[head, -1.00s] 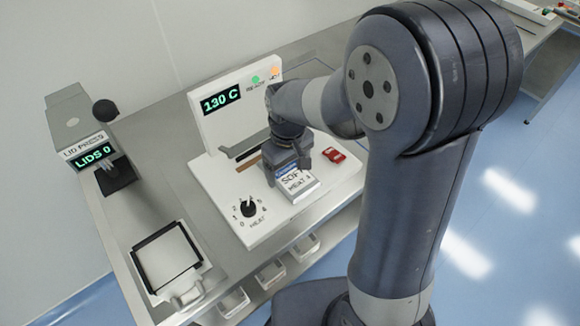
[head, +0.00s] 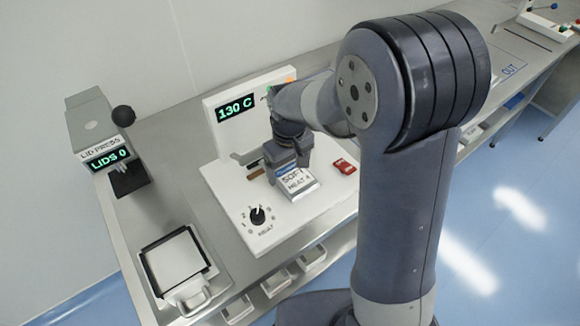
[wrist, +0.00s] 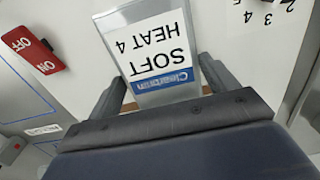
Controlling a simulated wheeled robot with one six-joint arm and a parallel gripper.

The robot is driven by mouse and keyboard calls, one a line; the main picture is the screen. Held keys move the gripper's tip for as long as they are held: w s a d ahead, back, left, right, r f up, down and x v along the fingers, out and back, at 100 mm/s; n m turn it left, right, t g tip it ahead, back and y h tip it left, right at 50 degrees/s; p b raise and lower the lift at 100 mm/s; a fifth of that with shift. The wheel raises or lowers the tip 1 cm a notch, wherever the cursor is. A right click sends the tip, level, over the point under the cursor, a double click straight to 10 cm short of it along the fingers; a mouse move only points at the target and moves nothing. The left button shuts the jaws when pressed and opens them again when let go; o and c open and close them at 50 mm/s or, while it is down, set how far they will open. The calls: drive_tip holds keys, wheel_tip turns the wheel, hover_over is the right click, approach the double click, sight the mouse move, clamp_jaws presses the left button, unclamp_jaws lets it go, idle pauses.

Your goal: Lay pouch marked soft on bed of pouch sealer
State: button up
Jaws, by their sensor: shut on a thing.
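The pouch (head: 297,184) is a flat silvery-white packet with a blue band, printed SOFT and HEAT 4. My gripper (head: 288,158) is shut on it from above, over the white base of the pouch sealer (head: 305,213). In the wrist view the pouch (wrist: 165,50) lies between my two fingers (wrist: 162,78), its printed face toward the camera. A brown strip (head: 255,174) on the sealer's bed shows just left of my gripper and is partly hidden by it. I cannot tell whether the pouch touches the bed.
The sealer's upright panel (head: 236,112) reads 130 C. A heat dial (head: 258,215) is at its front, and a red ON/OFF switch (head: 344,166) at its right. The lid press (head: 103,140) and a black-edged tray (head: 205,266) stand to the left. Bare steel bench lies between.

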drive_tip(key=o, duration=1)
wheel_tip(320, 180, up, 11)
drive_tip(key=shift+b, duration=0.4)
drive_tip(key=shift+f, duration=0.1)
wheel_tip(320, 180, down, 11)
drive_tip(key=shift+f+p, duration=0.1)
drive_tip(key=shift+p, duration=0.35)
drive_tip(key=shift+s+d+r, duration=0.25)
drive_tip(key=shift+s+d, duration=0.25)
drive_tip(key=shift+s, duration=0.15)
